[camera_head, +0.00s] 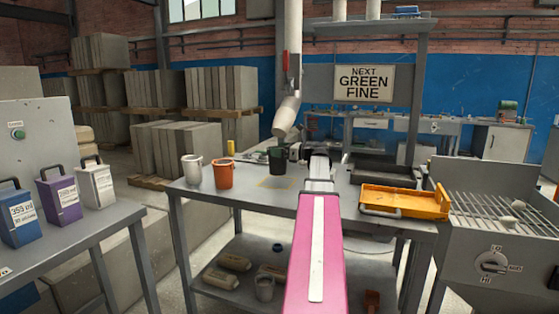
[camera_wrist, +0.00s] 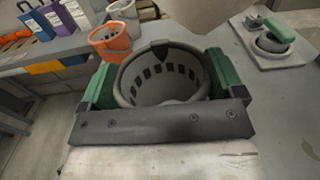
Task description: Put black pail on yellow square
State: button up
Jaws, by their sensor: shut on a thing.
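The black pail (camera_head: 276,155) is at my gripper (camera_head: 279,163) over the grey table, just behind the yellow square (camera_head: 275,183) in the head view. The square is a thin yellow outline on the tabletop. In the wrist view the pail (camera_wrist: 165,82) is upright and seen from above, with its open mouth and dark slots round the inner wall. The green fingers of my gripper (camera_wrist: 162,85) are shut on the pail from both sides. Its base is hidden in the wrist view, and I cannot tell whether it touches the table.
An orange pail (camera_head: 224,174) and a white pail (camera_head: 192,169) stand left of the square. A yellow-orange tray (camera_head: 403,201) lies at the table's right. A device with a green handle (camera_wrist: 275,40) shows in the wrist view. The tabletop around the square is clear.

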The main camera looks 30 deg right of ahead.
jog(key=shift+f, duration=1.95)
jog(key=shift+f, duration=0.15)
jog(key=o, duration=0.9)
jog(key=shift+o, duration=0.2)
jog(key=shift+s+d, duration=0.1)
jog(key=shift+s, duration=0.1)
jog(key=v, duration=1.1)
jog(key=shift+s+d, duration=0.2)
